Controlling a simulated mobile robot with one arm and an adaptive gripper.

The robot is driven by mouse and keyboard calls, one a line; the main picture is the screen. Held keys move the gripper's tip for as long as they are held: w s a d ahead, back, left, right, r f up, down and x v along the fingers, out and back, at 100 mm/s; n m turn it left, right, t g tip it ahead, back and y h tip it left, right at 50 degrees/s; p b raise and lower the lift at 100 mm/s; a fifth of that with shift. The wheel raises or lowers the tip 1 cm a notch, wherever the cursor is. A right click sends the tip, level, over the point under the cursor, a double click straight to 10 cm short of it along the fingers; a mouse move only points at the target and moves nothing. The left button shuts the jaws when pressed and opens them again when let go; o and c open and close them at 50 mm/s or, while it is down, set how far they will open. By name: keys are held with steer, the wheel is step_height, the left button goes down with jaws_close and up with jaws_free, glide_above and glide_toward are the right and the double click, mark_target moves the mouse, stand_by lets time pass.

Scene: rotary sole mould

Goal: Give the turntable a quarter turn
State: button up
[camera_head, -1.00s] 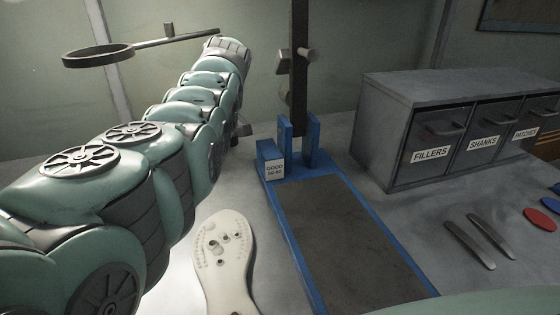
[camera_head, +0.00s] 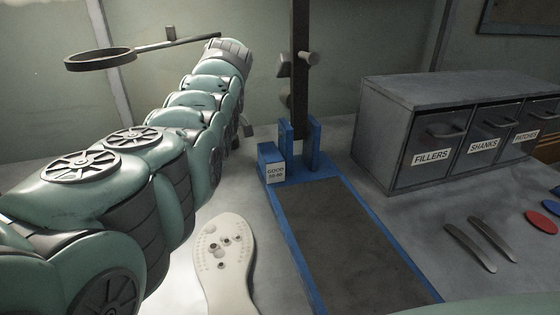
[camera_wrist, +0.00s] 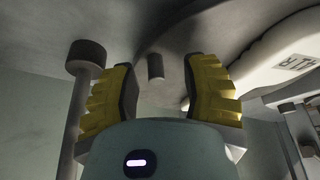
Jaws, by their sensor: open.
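In the wrist view my gripper (camera_wrist: 158,82) is open, with its yellow ridged fingers spread to either side. A short dark peg (camera_wrist: 155,66) shows in the gap between the fingertips. It stands out from a grey rounded surface (camera_wrist: 165,35) that looks like part of the turntable. I cannot tell whether either finger touches the peg. A pale sole-shaped piece with dark lettering (camera_wrist: 270,55) is at the upper right. In the head view my arm hides most of the gripper and the turntable.
A knobbed post (camera_wrist: 84,100) stands close left of the fingers. In the head view, a white sole form (camera_head: 226,258) lies right of my arm. A blue-edged tray (camera_head: 390,244), a dark upright post (camera_head: 300,85) and a grey drawer cabinet (camera_head: 400,95) stand farther right.

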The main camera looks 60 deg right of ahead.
steer(key=v, duration=1.1)
steer(key=shift+r, duration=0.2)
steer(key=shift+a, duration=0.15)
